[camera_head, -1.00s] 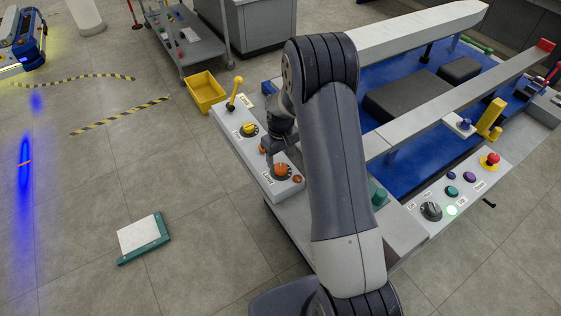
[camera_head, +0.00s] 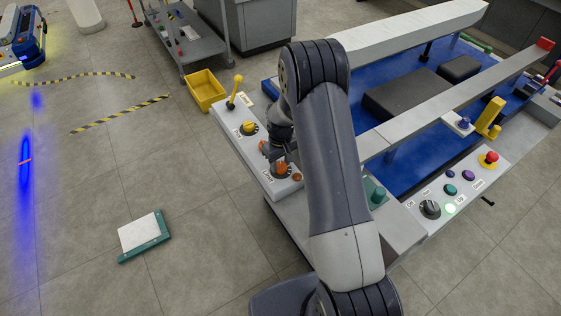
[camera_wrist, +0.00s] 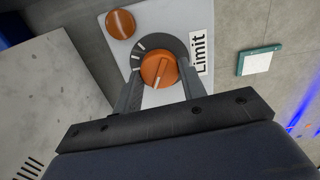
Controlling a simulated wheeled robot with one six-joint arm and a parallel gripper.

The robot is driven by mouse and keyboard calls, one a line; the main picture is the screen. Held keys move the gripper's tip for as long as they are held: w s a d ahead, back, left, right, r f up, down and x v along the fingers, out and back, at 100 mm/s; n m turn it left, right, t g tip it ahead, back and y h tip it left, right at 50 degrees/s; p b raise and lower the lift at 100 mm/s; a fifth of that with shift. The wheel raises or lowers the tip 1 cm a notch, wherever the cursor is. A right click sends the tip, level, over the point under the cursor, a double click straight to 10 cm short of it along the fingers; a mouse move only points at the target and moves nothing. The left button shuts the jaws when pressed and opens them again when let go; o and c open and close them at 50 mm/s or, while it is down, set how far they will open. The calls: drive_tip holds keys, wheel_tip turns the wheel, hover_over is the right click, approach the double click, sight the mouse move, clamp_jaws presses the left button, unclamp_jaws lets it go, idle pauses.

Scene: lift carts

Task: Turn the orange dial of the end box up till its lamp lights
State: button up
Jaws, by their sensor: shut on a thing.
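The orange dial (camera_wrist: 159,71) sits on a dark round scale with pale marks, beside a label reading "Limit" (camera_wrist: 201,52). My gripper (camera_wrist: 160,88) is shut on the dial, with one finger on each side of it. In the head view the dial (camera_head: 282,169) is at the near end of the white end box (camera_head: 258,172), partly covered by my gripper. An orange dome (camera_wrist: 121,24), which looks like the lamp, sits beside the dial and does not look lit.
The same box carries a yellow dial (camera_head: 249,128) and a yellow lever (camera_head: 234,92). A second panel with a black knob (camera_head: 430,209) and a red button (camera_head: 490,158) stands at right. A yellow bin (camera_head: 204,90) is on the floor behind.

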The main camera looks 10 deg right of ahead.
drive_tip(key=c, duration=0.3)
drive_tip(key=shift+c, duration=0.2)
drive_tip(key=shift+f+m+b, duration=0.1)
drive_tip(key=shift+m+b, duration=0.2)
drive_tip(key=shift+b, duration=0.1)
drive_tip(key=shift+f+m+b, duration=0.1)
drive_tip(key=shift+m+b, duration=0.75)
drive_tip(key=shift+m, duration=0.05)
drive_tip(key=shift+m+b, duration=1.05)
drive_tip(key=shift+m, duration=0.65)
drive_tip(key=shift+r, duration=0.2)
drive_tip(key=o, duration=1)
